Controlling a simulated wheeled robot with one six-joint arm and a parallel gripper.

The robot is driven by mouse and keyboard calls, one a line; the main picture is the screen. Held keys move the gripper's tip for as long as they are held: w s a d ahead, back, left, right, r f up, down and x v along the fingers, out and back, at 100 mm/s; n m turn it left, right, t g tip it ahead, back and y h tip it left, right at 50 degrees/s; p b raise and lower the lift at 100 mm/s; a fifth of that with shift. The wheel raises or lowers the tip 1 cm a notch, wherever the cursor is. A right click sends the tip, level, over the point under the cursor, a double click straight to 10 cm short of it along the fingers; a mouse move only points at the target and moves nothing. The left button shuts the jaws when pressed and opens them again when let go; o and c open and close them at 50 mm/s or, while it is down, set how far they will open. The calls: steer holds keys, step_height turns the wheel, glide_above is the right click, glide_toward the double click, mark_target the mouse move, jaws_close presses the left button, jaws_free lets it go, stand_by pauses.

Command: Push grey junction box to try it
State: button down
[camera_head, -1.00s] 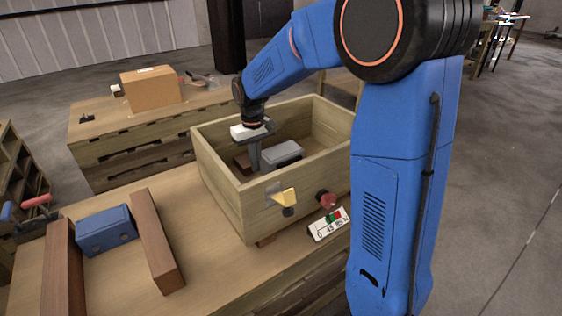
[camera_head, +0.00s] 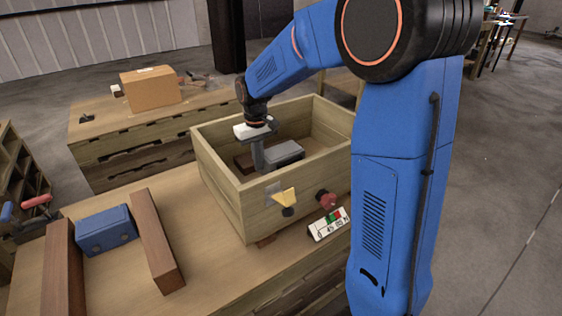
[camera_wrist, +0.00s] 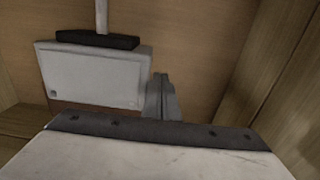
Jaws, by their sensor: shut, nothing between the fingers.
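The grey junction box (camera_head: 285,153) sits inside the wooden crate (camera_head: 222,178), near its middle. In the wrist view the box (camera_wrist: 95,80) is a pale grey block with small dark spots near its corners and a black piece with a pale rod at its far side. My gripper (camera_head: 258,166) reaches down into the crate, at the left side of the box. It is shut and holds nothing. In the wrist view its fingertips (camera_wrist: 162,95) are right beside the box's edge; I cannot tell whether they touch it. The crate's front wall hides the box's lower part.
A brown block (camera_head: 243,163) lies in the crate left of my gripper. The crate's walls stand close around. A blue box (camera_head: 106,230) stands between wooden beams at left.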

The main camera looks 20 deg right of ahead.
steer(key=shift+w+d, duration=0.15)
steer(key=shift+d, duration=0.45)
stand_by(1.9)
steer(key=shift+a, duration=0.25)
steer(key=shift+s+a+r, duration=0.1)
steer(key=shift+s+a, duration=0.15)
steer(key=shift+a, duration=0.8)
step_height(320, 180, up, 10)
stand_by(0.7)
